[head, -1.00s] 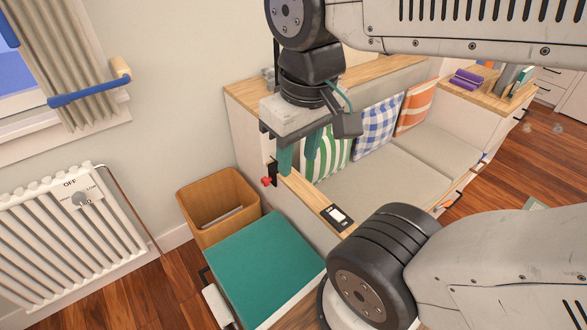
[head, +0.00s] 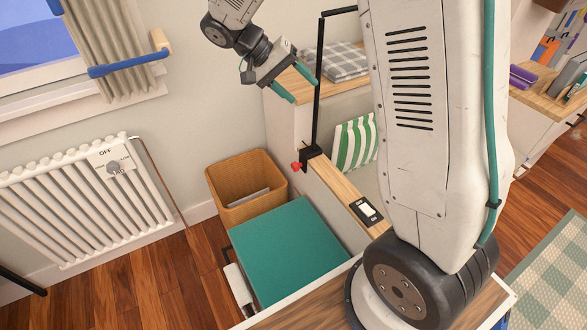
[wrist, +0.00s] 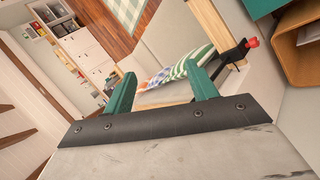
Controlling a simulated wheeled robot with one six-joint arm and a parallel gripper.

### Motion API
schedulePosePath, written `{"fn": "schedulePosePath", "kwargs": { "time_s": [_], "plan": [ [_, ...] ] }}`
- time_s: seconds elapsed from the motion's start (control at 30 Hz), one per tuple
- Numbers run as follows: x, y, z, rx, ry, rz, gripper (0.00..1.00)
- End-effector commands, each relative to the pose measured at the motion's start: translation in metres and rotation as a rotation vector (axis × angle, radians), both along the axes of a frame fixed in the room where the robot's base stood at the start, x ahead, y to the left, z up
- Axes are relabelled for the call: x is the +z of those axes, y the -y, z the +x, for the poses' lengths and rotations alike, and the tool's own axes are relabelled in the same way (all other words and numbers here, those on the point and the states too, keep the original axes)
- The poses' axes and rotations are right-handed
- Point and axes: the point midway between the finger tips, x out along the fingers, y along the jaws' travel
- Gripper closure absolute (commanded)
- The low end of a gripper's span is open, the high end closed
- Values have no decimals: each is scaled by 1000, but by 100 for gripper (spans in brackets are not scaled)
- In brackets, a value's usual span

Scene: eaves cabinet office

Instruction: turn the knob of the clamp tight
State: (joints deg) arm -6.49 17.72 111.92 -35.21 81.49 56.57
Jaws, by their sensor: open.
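The clamp (head: 311,155) is black and grips the end of a wooden-topped ledge at the bench's near end. A thin black pole (head: 319,90) rises from it. Its small red knob (head: 297,166) faces left, toward the wooden bin. My gripper (head: 306,90) is open and empty, with two teal fingers, well above the clamp and apart from it. In the wrist view, the red knob (wrist: 252,42) and the black clamp (wrist: 232,55) lie to the right, outside the fingers of my gripper (wrist: 160,68). How tight the clamp is cannot be told.
A wooden bin (head: 228,197) and a teal-topped box (head: 290,250) stand below the clamp. A switch panel (head: 367,211) sits on the ledge. A radiator (head: 80,195) is at the left. A folded grey plaid cloth (head: 335,60) lies on the shelf behind.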

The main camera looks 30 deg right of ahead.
Motion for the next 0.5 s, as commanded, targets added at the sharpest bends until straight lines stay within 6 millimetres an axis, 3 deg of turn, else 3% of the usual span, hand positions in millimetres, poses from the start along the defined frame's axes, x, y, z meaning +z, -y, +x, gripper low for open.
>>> {"fn": "schedulePosePath", "kwargs": {
  "time_s": [0.03, 0.2, 0.37, 0.5],
  "plan": [
    [-20, 0, 17, -13, -9, -55, 43],
    [-82, 2, 69, -48, 28, -256, 43],
    [-151, 1, 107, -51, 89, -440, 43],
    [-220, -1, 131, -32, 168, -589, 43]
  ]
}}
